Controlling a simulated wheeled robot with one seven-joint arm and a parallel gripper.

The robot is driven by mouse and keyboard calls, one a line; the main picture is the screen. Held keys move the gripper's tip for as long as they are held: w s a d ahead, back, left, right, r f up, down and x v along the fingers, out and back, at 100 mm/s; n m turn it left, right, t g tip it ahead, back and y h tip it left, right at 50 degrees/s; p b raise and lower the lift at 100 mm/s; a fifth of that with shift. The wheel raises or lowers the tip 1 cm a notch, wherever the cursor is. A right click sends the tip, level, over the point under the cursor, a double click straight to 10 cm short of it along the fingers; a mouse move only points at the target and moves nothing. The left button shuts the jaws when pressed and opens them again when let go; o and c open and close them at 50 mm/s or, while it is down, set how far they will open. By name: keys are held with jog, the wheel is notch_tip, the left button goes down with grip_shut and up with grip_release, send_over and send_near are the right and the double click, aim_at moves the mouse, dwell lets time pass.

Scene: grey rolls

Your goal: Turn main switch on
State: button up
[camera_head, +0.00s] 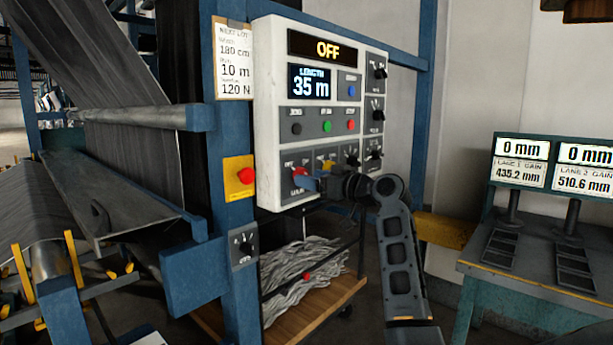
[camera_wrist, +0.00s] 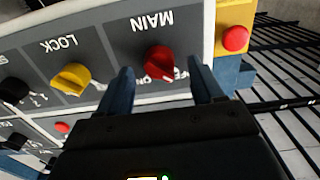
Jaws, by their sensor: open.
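The red main switch (camera_head: 299,174) is at the lower left of the white control panel (camera_head: 271,120). In the wrist view the red knob (camera_wrist: 160,60) sits under the upside-down label MAIN, between and just beyond my fingertips. My gripper (camera_wrist: 160,82) is open, one blue finger on each side of the knob; contact cannot be told. In the head view my gripper (camera_head: 308,182) is at the panel's lower left and partly covers the switch area. The panel display (camera_head: 327,48) reads OFF.
A yellow LOCK knob (camera_wrist: 72,78) is beside the main switch. A red button on a yellow plate (camera_head: 239,177) is on the blue post left of the panel. A note (camera_head: 234,60) hangs above it. A cart with grey material (camera_head: 300,268) stands below; a bench (camera_head: 540,270) is at right.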

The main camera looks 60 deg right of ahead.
jog(key=shift+x, duration=1.1)
jog(key=c, duration=1)
